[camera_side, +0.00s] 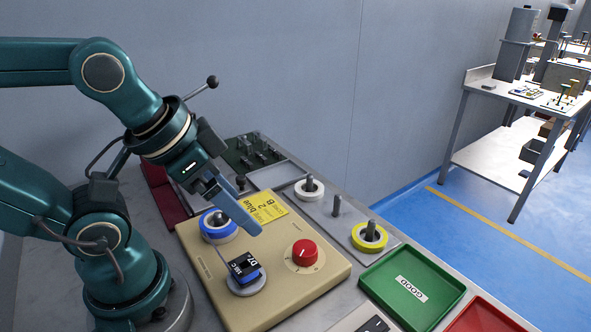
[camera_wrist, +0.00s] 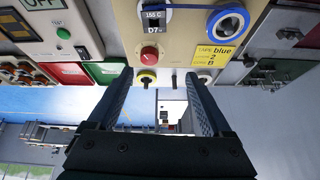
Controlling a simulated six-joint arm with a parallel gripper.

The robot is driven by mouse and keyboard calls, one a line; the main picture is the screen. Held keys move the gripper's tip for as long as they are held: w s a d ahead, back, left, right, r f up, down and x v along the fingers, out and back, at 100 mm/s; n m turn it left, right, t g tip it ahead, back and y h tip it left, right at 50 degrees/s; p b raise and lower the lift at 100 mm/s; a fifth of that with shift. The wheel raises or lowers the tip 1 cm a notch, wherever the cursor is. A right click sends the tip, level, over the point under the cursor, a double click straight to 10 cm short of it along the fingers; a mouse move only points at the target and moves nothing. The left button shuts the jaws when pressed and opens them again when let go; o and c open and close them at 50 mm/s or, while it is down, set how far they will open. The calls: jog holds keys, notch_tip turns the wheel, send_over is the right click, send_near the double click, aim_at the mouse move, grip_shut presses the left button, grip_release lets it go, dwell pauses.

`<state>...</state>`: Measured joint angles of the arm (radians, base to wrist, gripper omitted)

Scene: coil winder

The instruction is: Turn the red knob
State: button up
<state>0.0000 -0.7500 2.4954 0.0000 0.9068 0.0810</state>
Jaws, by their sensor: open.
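The red knob (camera_side: 305,253) stands on a pale dial on the beige panel (camera_side: 205,262), right of the black block labelled D7. In the wrist view the red knob (camera_wrist: 149,54) lies beyond and between my finger tips, near the top. My gripper (camera_side: 232,210) is above the panel, up and left of the knob and apart from it. In the wrist view my gripper (camera_wrist: 158,76) has its two fingers spread wide with nothing between them.
A blue tape roll (camera_side: 218,227) and a yellow label card (camera_side: 262,210) lie close to my fingers. The D7 block (camera_side: 243,267) stands left of the knob. A yellow roll (camera_side: 369,237) and white roll (camera_side: 309,189) sit on pegs behind. A green tray (camera_side: 412,287) is at right.

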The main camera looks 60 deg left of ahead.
jog(key=w+r+m, duration=0.2)
jog(key=w+m, duration=0.1)
jog(key=m, duration=0.1)
jog(key=m+g, duration=0.4)
jog(key=m, duration=0.3)
send_over(305, 248)
jog(key=f, duration=0.5)
jog(key=shift+s+a, duration=0.15)
jog(key=shift+a, duration=0.1)
jog(key=f, duration=0.1)
jog(key=f+g, duration=0.1)
jog(key=f, duration=0.1)
jog(key=shift+w+d, duration=0.25)
jog(key=shift+g, duration=0.3)
jog(key=shift+s+f, duration=0.1)
jog(key=shift+f, duration=2.65)
grip_shut()
